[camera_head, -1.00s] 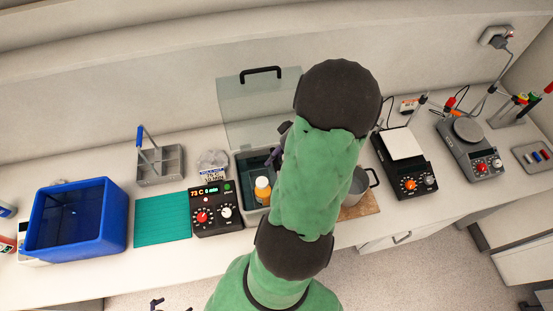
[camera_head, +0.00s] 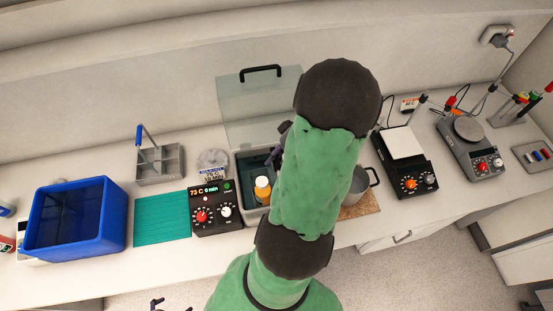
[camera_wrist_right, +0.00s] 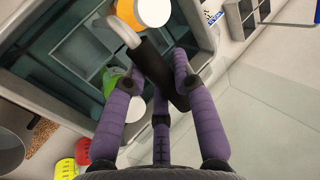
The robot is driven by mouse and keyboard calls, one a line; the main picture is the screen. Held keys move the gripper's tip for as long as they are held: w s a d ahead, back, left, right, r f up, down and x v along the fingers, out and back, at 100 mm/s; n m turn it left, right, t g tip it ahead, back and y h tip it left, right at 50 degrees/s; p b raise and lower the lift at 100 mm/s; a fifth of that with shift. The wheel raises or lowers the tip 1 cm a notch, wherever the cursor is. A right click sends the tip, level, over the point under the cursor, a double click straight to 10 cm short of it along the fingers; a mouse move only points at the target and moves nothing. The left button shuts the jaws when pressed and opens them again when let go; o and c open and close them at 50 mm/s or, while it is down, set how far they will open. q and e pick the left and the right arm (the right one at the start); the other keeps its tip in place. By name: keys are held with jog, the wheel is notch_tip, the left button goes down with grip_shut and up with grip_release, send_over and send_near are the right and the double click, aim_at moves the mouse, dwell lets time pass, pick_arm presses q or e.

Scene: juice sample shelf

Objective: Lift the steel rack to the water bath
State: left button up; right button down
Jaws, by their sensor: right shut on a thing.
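The water bath (camera_head: 249,216) stands mid-bench with its clear lid (camera_head: 250,110) raised. My right gripper (camera_head: 275,157) is over the bath, partly hidden by my green arm. In the right wrist view my right gripper (camera_wrist_right: 158,80) is shut on the black handle (camera_wrist_right: 160,72) of the steel rack, whose bent metal rod (camera_wrist_right: 122,31) shows.
The bath's control box (camera_head: 215,208) reads 73 C. Left are a teal mat (camera_head: 162,218), a blue tub (camera_head: 115,222) and a grey divided rack (camera_head: 172,163) with a blue handle. Right are a metal pot (camera_head: 357,186) and a hotplate (camera_head: 408,178).

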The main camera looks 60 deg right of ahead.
jog(key=c, duration=0.9)
grip_release()
jog(key=shift+c, duration=0.2)
jog(key=v, duration=1.2)
jog(key=shift+a, duration=0.1)
